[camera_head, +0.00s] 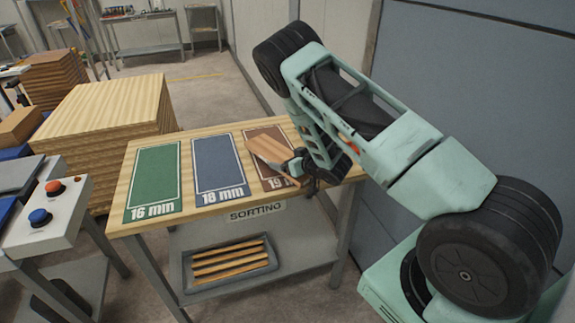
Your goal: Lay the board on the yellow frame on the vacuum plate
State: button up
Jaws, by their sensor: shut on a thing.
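A small brown wooden board (272,151) is over the brown 19 mm field of the sorting table, tilted in the picture. My gripper (296,165) is shut on the board's right end, and the arm comes in from the right. I cannot tell whether the board touches the table or hangs just above it. I cannot make out the yellow frame or the vacuum plate in this view.
The sorting table (120,208) has a green 16 mm field (155,175), a blue 18 mm field (220,170) and a brown 19 mm field (262,138). Below is a tray (190,289) of strips. A wood stack (110,105) and a button panel (58,222) stand left. A wall is right.

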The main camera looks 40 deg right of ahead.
jog(key=shift+f, duration=1.4)
jog(key=shift+f, duration=0.1)
jog(key=o, duration=1.1)
